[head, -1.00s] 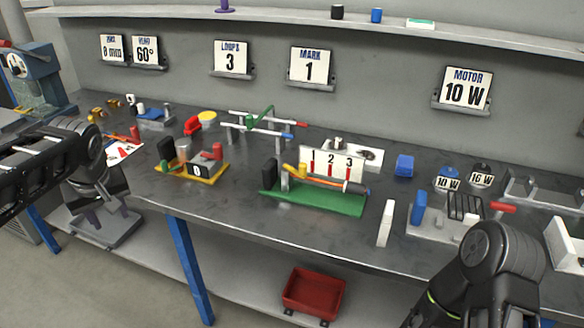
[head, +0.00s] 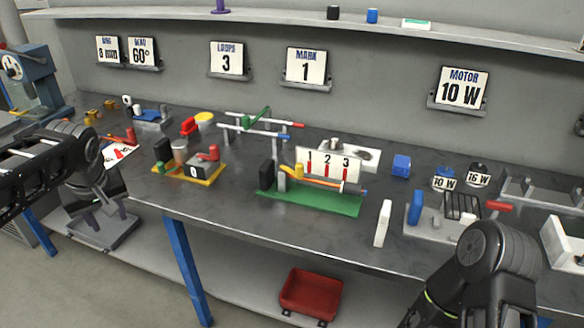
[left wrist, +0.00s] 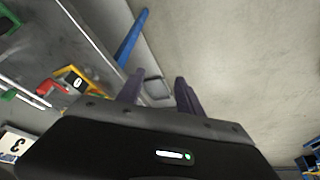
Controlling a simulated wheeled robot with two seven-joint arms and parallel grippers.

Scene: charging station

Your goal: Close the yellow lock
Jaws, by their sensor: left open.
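The green-based fixture (head: 318,199) stands on the bench below a white 1-2-3 plate (head: 328,164). It carries a black block, a grey post and an orange rod. A small yellow piece (head: 297,172) sits near the rod's left end; its exact position is hard to tell. My left gripper (head: 120,211) is at the left, off the bench's front edge and well away from the fixture. In the left wrist view its two fingers (left wrist: 158,93) are apart and empty, over the floor. My right arm enters at the lower right; its gripper is out of view.
A yellow-based fixture (head: 188,176) with a red handle stands left of the green one. A white upright block (head: 383,223) and a grey fixture (head: 435,232) stand to the right. A red bin (head: 311,291) is below the bench. The front strip of bench is clear.

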